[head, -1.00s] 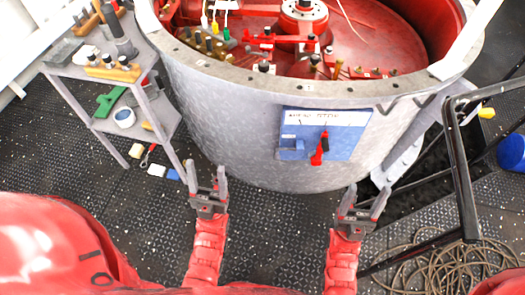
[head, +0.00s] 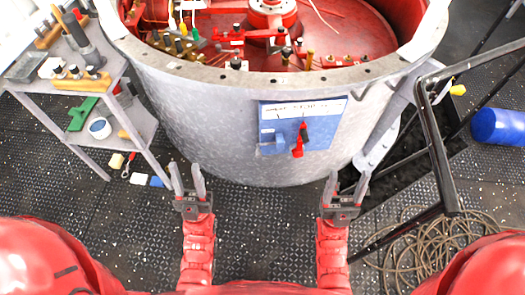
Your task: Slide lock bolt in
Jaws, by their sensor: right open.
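A blue panel (head: 325,128) with a white label strip is fixed to the outside of the round grey tank (head: 195,120). A red bolt handle with a black part (head: 300,140) stands out from the middle of the panel. A small blue block-like part (head: 271,142) sits at the panel's lower left; how the bolt meets it is too small to tell. My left gripper (head: 187,180) is open and empty, below and left of the panel. My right gripper (head: 347,187) is open and empty, below and right of the panel. Neither touches the panel.
A grey shelf cart (head: 75,90) with tools stands at the left. A black metal frame (head: 436,150) rises at the right, above a coiled rope (head: 430,250). A blue cylinder (head: 498,126) lies at the far right. The deck between my grippers is clear.

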